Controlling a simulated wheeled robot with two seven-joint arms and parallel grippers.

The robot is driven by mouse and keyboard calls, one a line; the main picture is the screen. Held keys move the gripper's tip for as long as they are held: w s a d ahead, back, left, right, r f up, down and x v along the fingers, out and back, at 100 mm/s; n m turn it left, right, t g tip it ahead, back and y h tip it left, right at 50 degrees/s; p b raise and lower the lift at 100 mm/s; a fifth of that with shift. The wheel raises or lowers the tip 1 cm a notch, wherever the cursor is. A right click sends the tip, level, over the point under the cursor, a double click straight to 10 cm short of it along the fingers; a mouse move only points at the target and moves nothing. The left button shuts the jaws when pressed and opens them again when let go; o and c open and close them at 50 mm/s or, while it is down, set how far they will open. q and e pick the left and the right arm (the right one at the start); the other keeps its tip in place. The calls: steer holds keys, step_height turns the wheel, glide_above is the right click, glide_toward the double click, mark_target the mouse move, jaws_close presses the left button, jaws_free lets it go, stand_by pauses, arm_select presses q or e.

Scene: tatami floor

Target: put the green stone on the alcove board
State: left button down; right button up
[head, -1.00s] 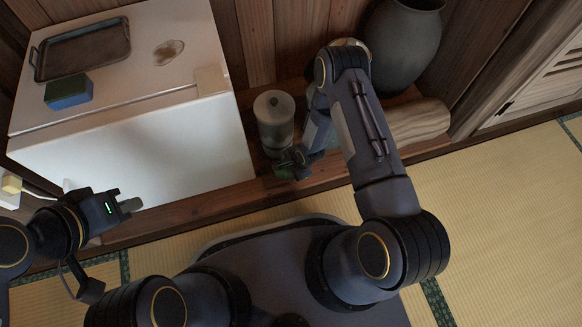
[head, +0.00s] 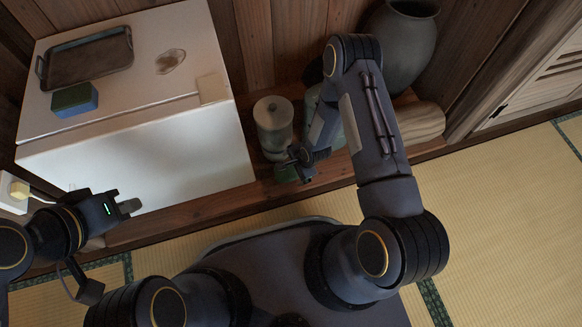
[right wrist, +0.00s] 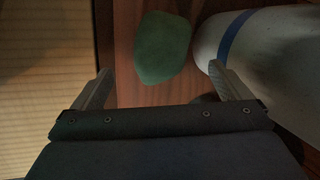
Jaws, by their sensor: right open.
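The green stone (right wrist: 162,47) lies on the reddish wood of the alcove board (right wrist: 124,40) in the right wrist view, ahead of and between my open fingers. A small green part of the stone (head: 286,174) shows in the head view beside my right gripper (head: 303,168), which partly hides it. My right gripper (right wrist: 160,74) is open and empty in the right wrist view. The alcove board (head: 205,205) runs along the tatami in the head view. My left gripper (head: 128,207) is in front of the white cabinet, apart from the stone; its jaw opening is unclear.
A lidded jar (head: 274,125) stands close behind the right gripper; a pale rounded body with a blue band (right wrist: 270,45) is right of the stone. The white cabinet (head: 150,150) bears a tray (head: 88,57) and sponge-like block (head: 75,99).

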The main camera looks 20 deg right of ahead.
steer(key=d+r+n+t+p, duration=0.15)
steer(key=d+r, duration=0.25)
steer(key=r, duration=1.2)
steer(key=d+r+n, duration=0.3)
steer(key=r, duration=1.3)
steer(key=s+r+n, duration=0.4)
steer(key=s+r, duration=0.4)
steer(key=s, duration=0.2)
steer(key=s+a+r+n+y, duration=0.1)
steer(key=s+r+n, duration=0.4)
steer(key=s, duration=0.5)
step_height(320, 180, up, 3)
steer(key=shift+s+f+t, duration=0.15)
steer(key=shift+s+t, duration=0.15)
steer(key=shift+t, duration=0.15)
steer(key=shift+p, duration=0.3)
step_height(320, 180, up, 37)
steer(key=p, duration=3.7)
